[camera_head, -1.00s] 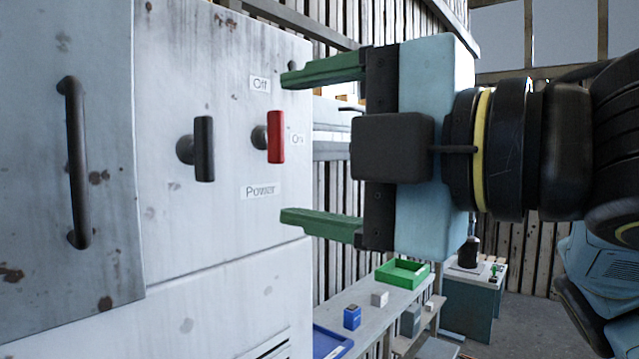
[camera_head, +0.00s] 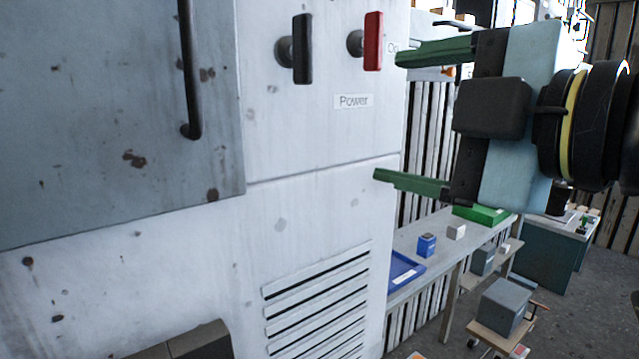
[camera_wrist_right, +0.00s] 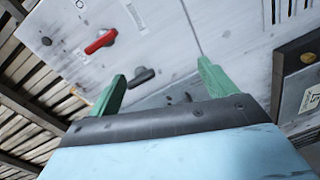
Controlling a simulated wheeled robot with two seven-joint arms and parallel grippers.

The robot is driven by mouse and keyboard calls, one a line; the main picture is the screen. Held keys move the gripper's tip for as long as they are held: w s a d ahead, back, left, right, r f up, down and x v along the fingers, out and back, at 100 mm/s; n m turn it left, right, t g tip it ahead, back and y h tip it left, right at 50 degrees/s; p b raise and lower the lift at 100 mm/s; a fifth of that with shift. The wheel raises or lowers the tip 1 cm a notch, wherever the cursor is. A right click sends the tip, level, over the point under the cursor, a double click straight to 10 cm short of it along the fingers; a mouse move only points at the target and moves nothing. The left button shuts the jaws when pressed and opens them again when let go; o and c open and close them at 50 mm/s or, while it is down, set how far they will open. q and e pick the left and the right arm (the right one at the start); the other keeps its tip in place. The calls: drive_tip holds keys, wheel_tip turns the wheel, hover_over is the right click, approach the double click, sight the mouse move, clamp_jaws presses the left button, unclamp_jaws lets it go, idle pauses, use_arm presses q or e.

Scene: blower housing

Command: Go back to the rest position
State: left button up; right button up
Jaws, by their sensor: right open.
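My right gripper (camera_head: 415,115) is in the right half of the head view, with its green fingers wide apart and nothing between them. Its fingers point left toward the right edge of the white cabinet (camera_head: 310,220). The red power switch (camera_head: 373,41) and a black switch (camera_head: 302,48) are on the cabinet front, both with upright handles in the head view. In the right wrist view the red switch (camera_wrist_right: 101,41) and black switch (camera_wrist_right: 143,77) lie beyond the open fingers (camera_wrist_right: 160,92), apart from them. My left gripper is not in view.
A grey door with a dark handle (camera_head: 190,80) is at the left. A workbench (camera_head: 440,241) behind holds a blue tray (camera_head: 403,270), a blue box (camera_head: 426,245), a white block (camera_head: 456,231) and a green tray (camera_head: 483,214). A cart with a grey box (camera_head: 504,306) stands on the floor.

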drive_tip(key=w+d+f+m+h, duration=0.1)
drive_tip(key=w+f+m, duration=0.15)
drive_tip(key=f, duration=0.35)
drive_tip(key=w+d+f+m+g+h, duration=0.1)
drive_tip(key=w+f+m, duration=0.15)
drive_tip(key=f, duration=0.35)
drive_tip(key=w+f+m+h, duration=0.1)
drive_tip(key=f+m, duration=0.2)
drive_tip(key=f, duration=0.2)
drive_tip(key=s+d+f+m+g+h, duration=0.1)
drive_tip(key=d+f+m+g, duration=0.15)
drive_tip(key=f, duration=0.55)
drive_tip(key=s+d+f+m+g+h, duration=0.1)
drive_tip(key=f+m+h, duration=0.15)
drive_tip(key=f, duration=0.65)
drive_tip(key=s+d+f+m+g+h, duration=0.2)
drive_tip(key=s+d+f+m+g, duration=0.15)
drive_tip(key=s+f, duration=0.7)
drive_tip(key=s+d+f+m+g+h, duration=0.15)
drive_tip(key=s+d+f+m, duration=0.25)
drive_tip(key=s+f, duration=0.6)
wheel_tip(320, 180, down, 26)
drive_tip(key=g+b, duration=0.2)
drive_tip(key=s+d+f+n+g+b, duration=0.1)
drive_tip(key=s+d+f, duration=0.2)
drive_tip(key=s+f, duration=1.3)
drive_tip(key=shift+s+d+f, duration=0.15)
drive_tip(key=shift+s+f, duration=0.25)
drive_tip(key=shift+f, duration=0.1)
